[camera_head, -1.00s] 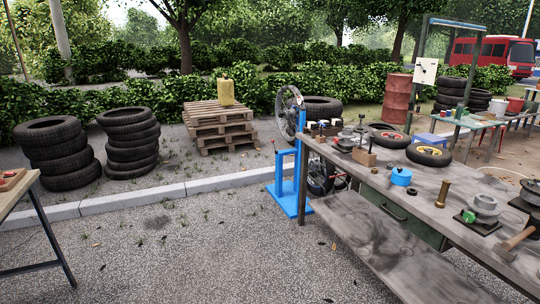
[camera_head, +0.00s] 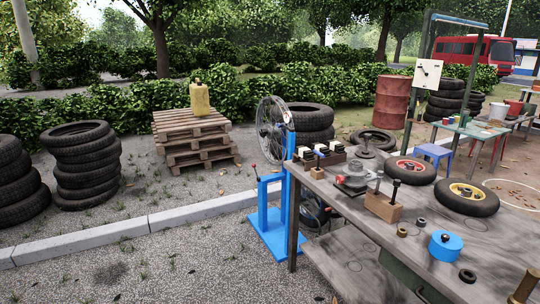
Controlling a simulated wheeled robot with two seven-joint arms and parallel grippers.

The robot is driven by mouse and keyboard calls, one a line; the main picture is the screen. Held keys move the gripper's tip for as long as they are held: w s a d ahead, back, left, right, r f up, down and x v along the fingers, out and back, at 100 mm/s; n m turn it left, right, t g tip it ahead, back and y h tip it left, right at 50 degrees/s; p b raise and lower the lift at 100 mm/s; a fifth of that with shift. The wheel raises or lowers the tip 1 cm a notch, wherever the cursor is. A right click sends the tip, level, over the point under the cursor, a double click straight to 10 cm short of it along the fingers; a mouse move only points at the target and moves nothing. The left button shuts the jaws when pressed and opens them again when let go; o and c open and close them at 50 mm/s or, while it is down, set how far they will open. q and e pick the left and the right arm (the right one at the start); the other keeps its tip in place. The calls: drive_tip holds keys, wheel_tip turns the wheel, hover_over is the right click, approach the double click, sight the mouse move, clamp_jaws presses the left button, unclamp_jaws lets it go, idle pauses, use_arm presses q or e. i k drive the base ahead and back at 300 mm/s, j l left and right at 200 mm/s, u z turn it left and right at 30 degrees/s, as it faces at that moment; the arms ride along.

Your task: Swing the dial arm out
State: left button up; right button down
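A blue stand (camera_head: 265,217) holds a spoked wheel (camera_head: 272,125) upright, at the left end of the workbench. A thin lever with a red tip (camera_head: 253,168) rises from the stand's left side. I cannot clearly make out a dial arm on the stand; parts of its right side are hidden by the workbench. A white box with a dial-like face (camera_head: 427,75) hangs on a green post frame farther back. Neither of my grippers is in view.
The workbench (camera_head: 353,235) fills the right, with small tires (camera_head: 467,197), a blue round can (camera_head: 445,246) and a wooden block (camera_head: 383,207) on it. A curb (camera_head: 110,233) and stacked tires (camera_head: 83,165) lie left. Gravel before the stand is clear.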

sight(288, 120)
drive_tip(key=i, duration=1.05)
drive_tip(key=i+l+u, duration=0.15)
drive_tip(key=i, duration=0.9)
drive_tip(key=i+l+u, duration=0.2)
drive_tip(key=i, duration=0.25)
drive_tip(key=i+l+u, duration=0.1)
drive_tip(key=i+u, duration=0.15)
drive_tip(key=i, duration=0.25)
